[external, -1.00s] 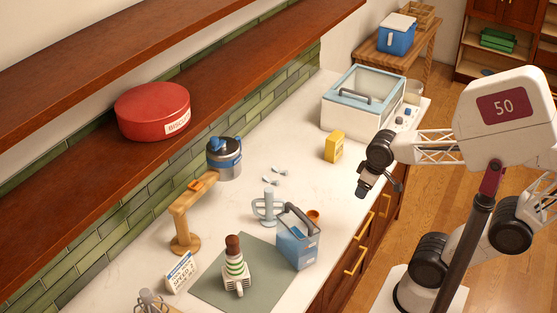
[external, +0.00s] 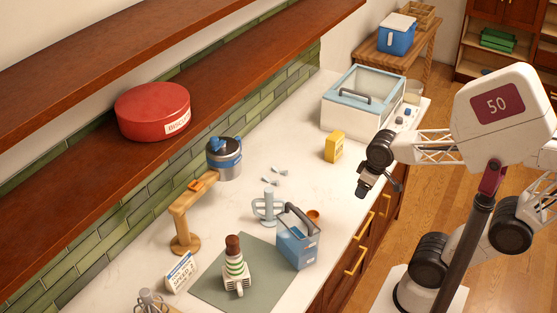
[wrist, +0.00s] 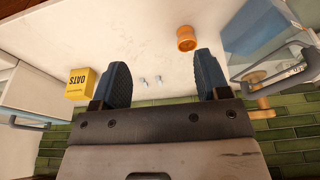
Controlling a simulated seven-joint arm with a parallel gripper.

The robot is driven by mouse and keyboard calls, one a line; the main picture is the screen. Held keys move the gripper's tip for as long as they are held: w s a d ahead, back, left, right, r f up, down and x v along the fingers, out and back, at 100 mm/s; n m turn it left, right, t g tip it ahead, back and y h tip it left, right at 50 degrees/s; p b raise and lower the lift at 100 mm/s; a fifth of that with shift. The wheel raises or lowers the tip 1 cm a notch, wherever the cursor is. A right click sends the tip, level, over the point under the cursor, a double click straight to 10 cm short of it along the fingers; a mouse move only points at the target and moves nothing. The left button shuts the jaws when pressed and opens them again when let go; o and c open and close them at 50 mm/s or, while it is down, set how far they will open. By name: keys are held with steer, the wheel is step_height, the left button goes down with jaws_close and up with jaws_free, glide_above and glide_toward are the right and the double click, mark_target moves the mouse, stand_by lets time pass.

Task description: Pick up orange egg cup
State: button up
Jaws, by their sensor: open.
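The orange egg cup (external: 313,216) stands on the white counter in the external view, just behind a blue caddy with a dark handle that partly hides it. In the wrist view the orange egg cup (wrist: 187,38) shows whole, beyond and between the fingertips, nearer the right one. My gripper (external: 365,190) hangs above the counter's front edge, up and to the right of the egg cup in the external view. In the wrist view my gripper (wrist: 162,72) has its two dark fingers wide apart with nothing between them.
A yellow oats box (external: 334,146) and a pale blue-lidded chest (external: 362,100) stand farther along. Small spoons (external: 275,176) lie on the otherwise clear counter middle.

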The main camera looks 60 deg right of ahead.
stand_by(0.3)
steer(key=shift+o, duration=0.7)
